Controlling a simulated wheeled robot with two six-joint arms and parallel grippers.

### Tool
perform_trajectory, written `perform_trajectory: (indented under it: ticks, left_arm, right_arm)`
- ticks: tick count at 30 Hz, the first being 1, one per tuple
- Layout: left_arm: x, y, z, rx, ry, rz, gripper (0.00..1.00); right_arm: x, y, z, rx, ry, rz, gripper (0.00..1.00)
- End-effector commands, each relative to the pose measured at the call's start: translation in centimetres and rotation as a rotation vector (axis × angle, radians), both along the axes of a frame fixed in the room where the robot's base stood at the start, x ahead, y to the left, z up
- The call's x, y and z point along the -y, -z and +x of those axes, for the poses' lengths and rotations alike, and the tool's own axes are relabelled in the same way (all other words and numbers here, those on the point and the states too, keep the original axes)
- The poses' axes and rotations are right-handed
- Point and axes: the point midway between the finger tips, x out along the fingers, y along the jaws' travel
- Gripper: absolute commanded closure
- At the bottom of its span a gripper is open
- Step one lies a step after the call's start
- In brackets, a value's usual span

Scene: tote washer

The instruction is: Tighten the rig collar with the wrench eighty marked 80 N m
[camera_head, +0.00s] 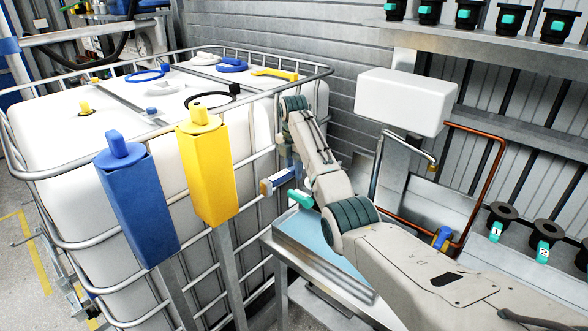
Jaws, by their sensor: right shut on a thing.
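My right arm comes in from the lower right, and its wrist bends down beside the caged tote. My right gripper (284,162) is partly hidden behind my own arm, at the tote's front right corner. It is shut on a bar-like thing with a tan and blue end (270,186). A teal piece (299,198) shows beside it, partly behind my arm. I cannot read any marking, so I cannot tell whether the held thing is the 80 N m wrench. I cannot make out the rig collar for certain. My left gripper is not in view.
The white caged tote (60,150) fills the left. A blue holder (137,205) and a yellow holder (208,170) stand before it. A metal bench (320,250) lies under my arm. A white box (405,100) and a copper pipe (490,170) are at right.

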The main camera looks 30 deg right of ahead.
Motion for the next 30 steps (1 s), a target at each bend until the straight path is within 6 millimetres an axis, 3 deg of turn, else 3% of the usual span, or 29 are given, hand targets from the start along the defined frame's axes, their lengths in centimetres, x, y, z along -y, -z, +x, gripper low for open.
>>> perform_trajectory:
  ticks: [8,30]
  left_arm:
    - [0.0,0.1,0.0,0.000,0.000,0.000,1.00]
    - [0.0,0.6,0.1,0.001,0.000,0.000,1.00]
  right_arm:
    - [0.0,0.4,0.0,0.002,0.000,0.000,1.00]
    - [0.0,4.1,0.0,0.001,0.000,0.000,1.00]
